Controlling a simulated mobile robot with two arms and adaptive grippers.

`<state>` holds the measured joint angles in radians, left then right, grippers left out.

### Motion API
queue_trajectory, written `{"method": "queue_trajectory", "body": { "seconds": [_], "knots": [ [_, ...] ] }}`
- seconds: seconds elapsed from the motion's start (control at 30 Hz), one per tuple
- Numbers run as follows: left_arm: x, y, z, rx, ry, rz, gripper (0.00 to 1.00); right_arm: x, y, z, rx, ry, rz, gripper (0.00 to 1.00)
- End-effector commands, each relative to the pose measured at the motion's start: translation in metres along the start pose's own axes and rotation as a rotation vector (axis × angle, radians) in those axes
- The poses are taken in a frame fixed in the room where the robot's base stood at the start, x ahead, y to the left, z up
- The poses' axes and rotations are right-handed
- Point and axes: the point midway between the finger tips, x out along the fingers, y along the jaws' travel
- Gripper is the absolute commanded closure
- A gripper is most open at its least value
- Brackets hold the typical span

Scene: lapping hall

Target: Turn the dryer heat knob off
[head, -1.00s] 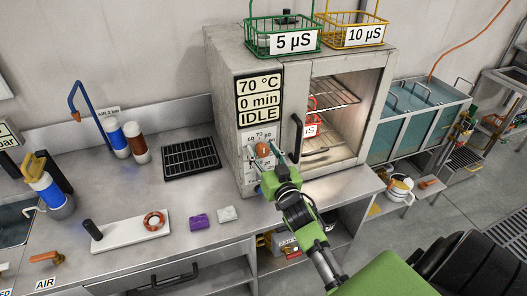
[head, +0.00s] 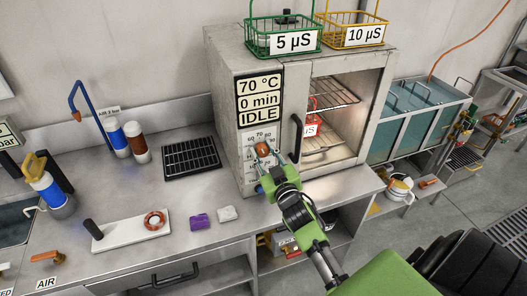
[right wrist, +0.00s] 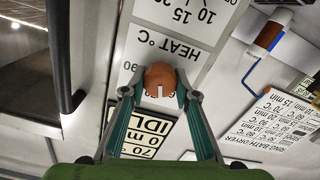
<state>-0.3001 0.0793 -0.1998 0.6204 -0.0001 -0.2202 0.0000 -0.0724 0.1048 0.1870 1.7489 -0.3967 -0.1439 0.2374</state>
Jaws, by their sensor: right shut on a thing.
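The dryer (head: 228,66) is a grey cabinet on the bench, its display (head: 259,98) reading 70 °C, 0 min, IDLE. Below the display is the round orange-brown heat knob (head: 262,149) on a white scale plate. In the right wrist view the knob (right wrist: 160,79) shows upside down by the HEAT °C label, its white mark pointing toward the display. My right gripper (head: 267,157) is at the dryer front, shut on the knob; its two fingers (right wrist: 159,91) lie on either side of it. Parts of the scale are hidden by knob and fingers. My left gripper is not in view.
A dark vertical handle (head: 296,138) stands just right of the knob, beside the open, lit chamber with wire racks. Green (head: 283,38) and yellow (head: 350,30) baskets sit on top. A purple block (head: 199,221) and a pale block (head: 227,213) lie on the bench.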

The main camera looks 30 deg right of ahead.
Motion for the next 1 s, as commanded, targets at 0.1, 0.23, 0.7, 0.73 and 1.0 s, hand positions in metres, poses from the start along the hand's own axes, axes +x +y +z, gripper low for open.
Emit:
{"method": "queue_trajectory", "body": {
  "seconds": [0.1, 0.23, 0.7, 0.73, 1.0],
  "knots": [
    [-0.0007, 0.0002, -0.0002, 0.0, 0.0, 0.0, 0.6, 0.0002, -0.0001, -0.0007, -0.112, 0.001, 0.0, 0.93],
    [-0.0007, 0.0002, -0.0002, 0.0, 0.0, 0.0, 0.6, 0.0002, -0.0006, -0.0006, -0.236, 0.001, 0.0, 0.93],
    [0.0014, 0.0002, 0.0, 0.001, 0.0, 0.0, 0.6, 0.0002, -0.0017, 0.0002, -0.679, 0.002, 0.001, 0.93],
    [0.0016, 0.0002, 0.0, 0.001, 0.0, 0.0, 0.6, 0.0002, -0.0018, 0.0002, -0.704, 0.002, 0.0, 0.93],
    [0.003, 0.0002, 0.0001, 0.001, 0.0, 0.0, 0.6, 0.0003, -0.0026, 0.0003, -0.903, 0.003, 0.0, 0.93]
  ]
}}
